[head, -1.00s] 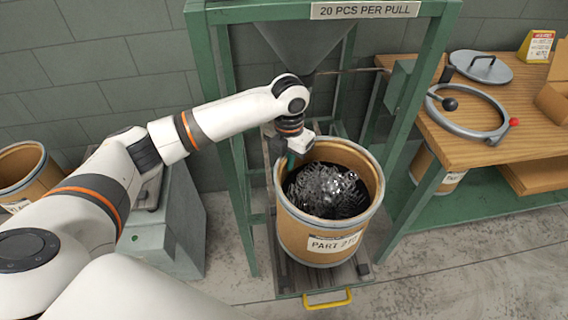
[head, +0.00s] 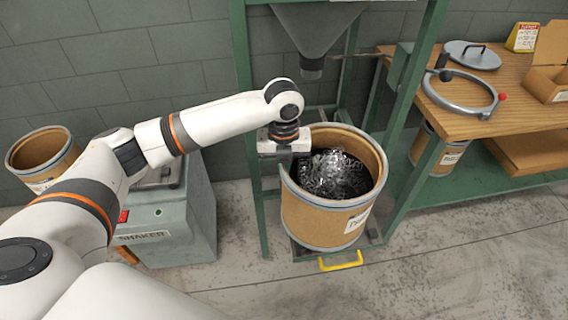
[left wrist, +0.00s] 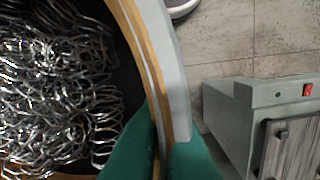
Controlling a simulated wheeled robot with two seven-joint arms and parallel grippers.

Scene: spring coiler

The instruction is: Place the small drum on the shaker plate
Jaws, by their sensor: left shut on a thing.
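The small drum (head: 315,218) is a brown fibre drum with a grey rim and a white label, part filled with shiny metal springs (head: 334,174). It is under the hopper, by the tray with the yellow handle. My left gripper (head: 285,160) is shut on the drum's left rim. In the left wrist view, its green fingers (left wrist: 160,150) pinch the drum wall (left wrist: 150,70) from both sides. The shaker (head: 172,225) is a grey-green box to the left, labelled SHAKER. Its plate (left wrist: 290,148) shows partly in the left wrist view; my arm hides much of it in the head view.
A green frame (head: 243,110) with a hopper (head: 318,35) stands around and behind the drum. A wooden bench (head: 500,115) at right holds a lid (head: 472,56), a clamp ring (head: 460,95) and a carton. Another drum (head: 42,158) stands far left. The front floor is clear.

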